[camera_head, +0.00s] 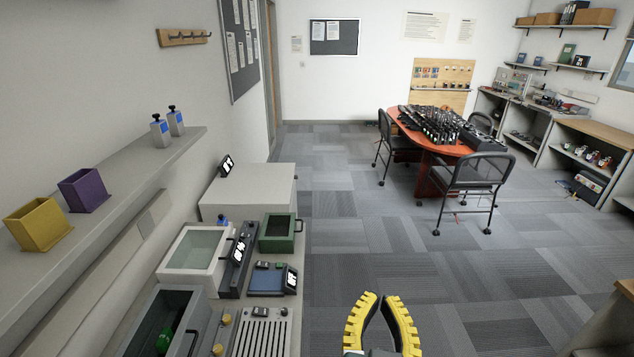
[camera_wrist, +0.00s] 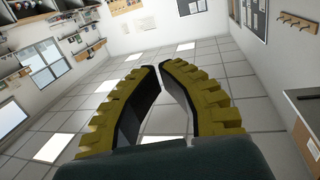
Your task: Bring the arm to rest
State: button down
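My gripper (camera_head: 380,296) is at the bottom of the head view, right of the bench, with its yellow ribbed fingers pointing up over the carpet. It also shows in the wrist view (camera_wrist: 158,67), where the fingertips come together almost touching. The fingers bow apart lower down, and nothing is between them. The gripper touches nothing that I can see. The wrist view looks past the fingers at ceiling tiles and bright light panels.
At left, a bench holds a grey bin (camera_head: 144,318), a glass-topped box (camera_head: 168,274), a green tray (camera_head: 297,240) and a display device (camera_head: 238,250). A wall shelf (camera_head: 120,190) runs above. A red table (camera_head: 428,180) with chairs stands farther back. Open carpet (camera_head: 350,255) lies between.

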jog(key=s+r+n+t+y+p, duration=0.1)
jog(key=s+r+t+p, duration=0.1)
jog(key=r+p, duration=0.8)
jog(key=s+r+t+y+p, duration=0.1)
jog(key=s+r+t+p, duration=0.2)
jog(key=r+p, duration=0.7)
notch_tip(320, 180, up, 13)
jog(key=shift+s+a+r+n+y+p, duration=0.1)
jog(key=shift+s+a+n+y+p, duration=0.25)
jog(key=shift+s, duration=0.4)
jog(key=shift+a, duration=0.1)
